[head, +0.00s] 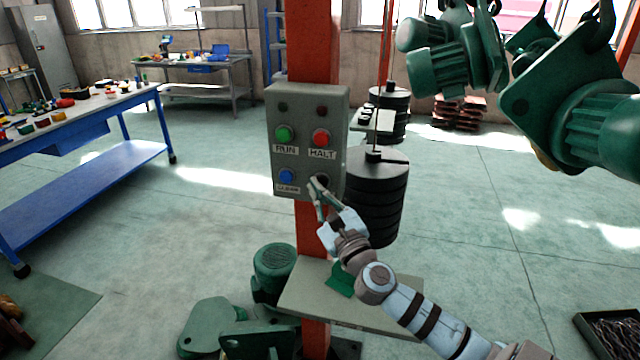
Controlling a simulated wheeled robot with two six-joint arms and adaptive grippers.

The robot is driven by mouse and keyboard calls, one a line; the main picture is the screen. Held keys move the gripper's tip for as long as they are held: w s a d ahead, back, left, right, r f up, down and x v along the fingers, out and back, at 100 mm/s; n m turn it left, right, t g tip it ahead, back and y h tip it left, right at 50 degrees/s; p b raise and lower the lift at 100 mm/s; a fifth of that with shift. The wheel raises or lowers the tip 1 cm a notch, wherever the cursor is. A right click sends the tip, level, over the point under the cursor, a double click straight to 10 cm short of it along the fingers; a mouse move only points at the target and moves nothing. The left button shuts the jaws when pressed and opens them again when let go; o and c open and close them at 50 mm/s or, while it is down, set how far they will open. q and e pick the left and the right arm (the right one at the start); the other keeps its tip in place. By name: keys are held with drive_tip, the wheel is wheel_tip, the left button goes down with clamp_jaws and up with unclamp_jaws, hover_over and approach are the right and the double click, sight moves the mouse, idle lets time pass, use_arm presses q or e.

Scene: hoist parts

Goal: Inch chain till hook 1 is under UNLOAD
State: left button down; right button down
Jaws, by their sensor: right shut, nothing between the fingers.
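A grey control box (307,110) is fixed to an orange post (313,40). It carries a green RUN button (284,133), a red HALT button (321,137) and a blue button (287,176) whose label is too small to read. My right gripper (317,187) is shut and empty, its fingertips at the box's lower right corner, over a dark control that they partly hide. I cannot tell if they touch it. Green motor-like parts (570,110) hang at the upper right, with dark hooks partly showing. No hook number or UNLOAD sign is readable. My left gripper is out of view.
A stack of black round weights (376,205) hangs on a rod just right of the box. A grey shelf (350,300) and green machine parts (240,325) sit around the post's foot. A blue-framed table (85,125) stands at left. Open floor lies at right.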

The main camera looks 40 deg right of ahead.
drive_tip(key=shift+d, duration=0.1)
drive_tip(key=shift+w+d, duration=0.25)
drive_tip(key=shift+w, duration=0.05)
